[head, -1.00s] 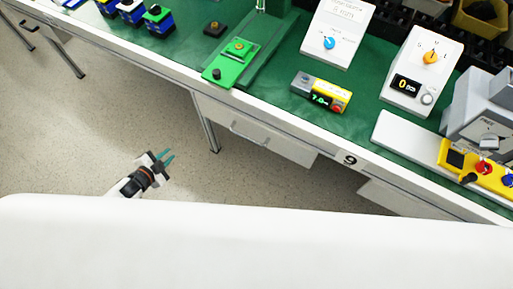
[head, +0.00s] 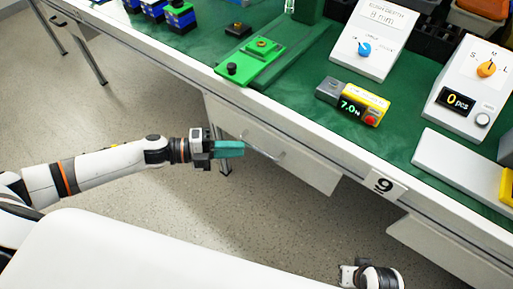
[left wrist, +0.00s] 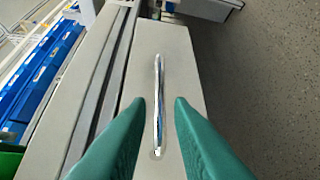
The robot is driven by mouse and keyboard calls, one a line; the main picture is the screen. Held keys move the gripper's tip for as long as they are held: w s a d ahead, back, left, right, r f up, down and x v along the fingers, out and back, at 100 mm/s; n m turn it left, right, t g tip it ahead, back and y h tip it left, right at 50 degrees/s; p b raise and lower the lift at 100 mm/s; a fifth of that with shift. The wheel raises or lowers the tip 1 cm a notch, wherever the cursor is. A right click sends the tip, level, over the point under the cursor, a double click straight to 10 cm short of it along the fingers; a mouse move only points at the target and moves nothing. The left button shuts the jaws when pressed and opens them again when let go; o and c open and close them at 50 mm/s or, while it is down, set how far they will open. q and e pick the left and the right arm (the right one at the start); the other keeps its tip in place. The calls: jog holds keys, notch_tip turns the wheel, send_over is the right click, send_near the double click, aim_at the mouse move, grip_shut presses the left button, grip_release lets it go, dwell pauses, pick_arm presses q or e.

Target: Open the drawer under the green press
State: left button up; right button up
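The drawer (head: 310,167) under the green press (head: 252,60) has a pale grey front with a thin metal bar handle (head: 264,146). The drawer appears closed. My left gripper (head: 240,150) reaches in from the left, with its teal fingertips at the left end of the handle in the head view. In the left wrist view, the open fingers (left wrist: 158,125) stand on either side of the handle (left wrist: 159,85), with gaps on both sides. Whether the fingertips reach the handle's depth is unclear. My right gripper is only partly in view at the bottom edge (head: 348,272); its fingers are not clear.
A white workbench (head: 180,62) with a green top runs diagonally across. On it stand a yellow-grey display box (head: 353,100), a white panel with a blue knob (head: 372,40) and one with an orange knob (head: 475,85). A second drawer (head: 440,250) lies to the right. The floor in front is clear.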

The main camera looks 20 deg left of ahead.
aim_at(256, 147)
pick_arm(q)
jog(key=x, duration=0.6)
jog(key=shift+c, duration=0.3)
grip_shut()
